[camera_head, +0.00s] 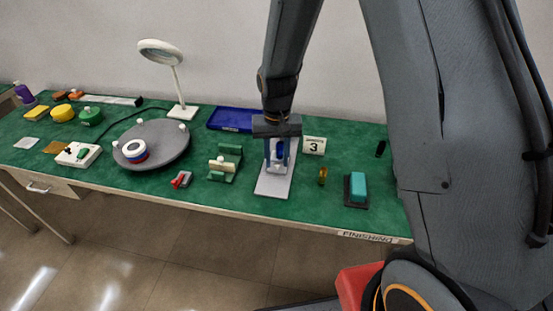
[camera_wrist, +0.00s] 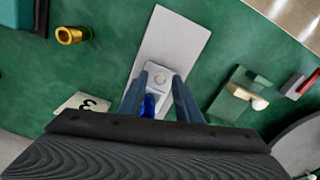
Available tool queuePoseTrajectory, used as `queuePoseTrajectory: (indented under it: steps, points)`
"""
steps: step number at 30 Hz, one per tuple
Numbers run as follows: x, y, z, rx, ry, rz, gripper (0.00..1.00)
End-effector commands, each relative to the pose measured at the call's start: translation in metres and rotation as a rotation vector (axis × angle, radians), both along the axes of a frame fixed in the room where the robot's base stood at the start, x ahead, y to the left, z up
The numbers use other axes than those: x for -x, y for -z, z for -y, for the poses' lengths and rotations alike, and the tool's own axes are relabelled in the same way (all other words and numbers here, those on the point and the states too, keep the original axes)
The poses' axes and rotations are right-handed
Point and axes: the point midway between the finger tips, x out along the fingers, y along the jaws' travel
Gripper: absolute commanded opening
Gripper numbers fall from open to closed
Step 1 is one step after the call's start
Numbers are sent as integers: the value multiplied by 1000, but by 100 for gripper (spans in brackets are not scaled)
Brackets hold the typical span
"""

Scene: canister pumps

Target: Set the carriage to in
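A pale grey plate (camera_head: 272,186) lies flat on the green bench top, with a small light grey block on it that bears a round button (camera_wrist: 159,77). A blue part (camera_wrist: 149,105) shows between my fingers, also in the head view (camera_head: 281,150). My gripper (camera_wrist: 160,76) points down over this plate. Its two fingers stand apart, one on each side of the block and blue part; contact is not clear. Left of it is a green fixture (camera_head: 226,160) with a cream knob (camera_wrist: 259,104). No label shows which piece is the carriage.
A card marked 3 (camera_head: 314,145) stands close right of my gripper. A brass piece (camera_head: 322,176) and a teal block (camera_head: 358,187) are farther right. A blue tray (camera_head: 232,119) lies behind; a red-handled piece (camera_head: 181,180) and round grey turntable (camera_head: 165,140) are left.

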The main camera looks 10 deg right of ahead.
Motion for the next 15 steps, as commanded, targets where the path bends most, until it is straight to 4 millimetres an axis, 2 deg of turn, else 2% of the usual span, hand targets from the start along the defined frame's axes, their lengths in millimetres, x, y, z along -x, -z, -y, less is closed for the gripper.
queuePoseTrajectory:
  steps: [10, 15]
  points:
    - [0, -1, 0, 0, 0, 0, 34]
    - [-1, -17, 0, -1, 0, 3, 34]
